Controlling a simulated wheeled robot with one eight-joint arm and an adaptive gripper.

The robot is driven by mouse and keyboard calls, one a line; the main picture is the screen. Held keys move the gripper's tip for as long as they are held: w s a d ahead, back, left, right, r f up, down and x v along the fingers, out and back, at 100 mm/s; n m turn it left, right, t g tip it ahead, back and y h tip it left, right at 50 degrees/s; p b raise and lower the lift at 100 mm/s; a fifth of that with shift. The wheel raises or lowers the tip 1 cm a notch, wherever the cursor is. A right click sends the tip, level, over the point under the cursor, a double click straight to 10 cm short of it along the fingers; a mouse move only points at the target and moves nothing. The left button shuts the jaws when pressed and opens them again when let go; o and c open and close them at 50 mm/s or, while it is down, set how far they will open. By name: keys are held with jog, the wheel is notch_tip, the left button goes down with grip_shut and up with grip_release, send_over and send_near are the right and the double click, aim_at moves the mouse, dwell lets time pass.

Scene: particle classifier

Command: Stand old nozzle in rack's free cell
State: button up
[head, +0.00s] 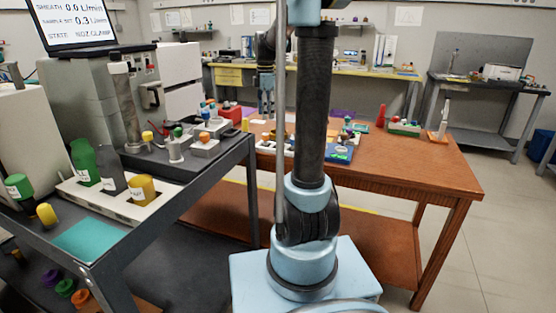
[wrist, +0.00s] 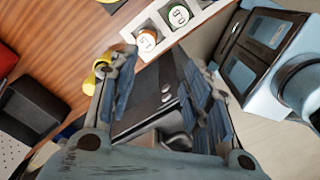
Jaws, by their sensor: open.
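My gripper (wrist: 157,66) is open in the wrist view, its two blue-padded fingers spread. A dark grey and black shape (wrist: 150,100) shows between and beyond them; I cannot tell what it is or how far off. In the head view my gripper (head: 267,108) points down over the wooden table, partly behind my arm. A white rack (wrist: 165,32) shows past the fingertips in the wrist view, with orange-marked and green-marked round tops in its cells. A yellow piece (wrist: 92,82) lies beside the left finger. I cannot single out the old nozzle or a free cell.
The wooden table (head: 420,170) holds a small rack with coloured caps (head: 404,128) and a red cone (head: 381,115). A dark cart (head: 185,175) at left carries bottles in a white holder (head: 115,205). My arm hides the table's middle. Floor is clear at right.

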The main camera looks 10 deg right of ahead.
jog(key=s+f+m, duration=0.5)
jog(key=s+m, duration=0.1)
jog(key=s, duration=0.5)
jog(key=s+f+m+t, duration=0.1)
jog(key=s+f+m, duration=0.4)
jog(key=s, duration=0.7)
jog(key=s+f+m+t, duration=0.1)
jog(key=s+f+m, duration=0.5)
jog(key=s, duration=0.5)
jog(key=shift+s+d+m, duration=0.2)
jog(key=shift+m, duration=0.7)
jog(key=shift+w+f, duration=0.2)
jog(key=shift+w, duration=0.3)
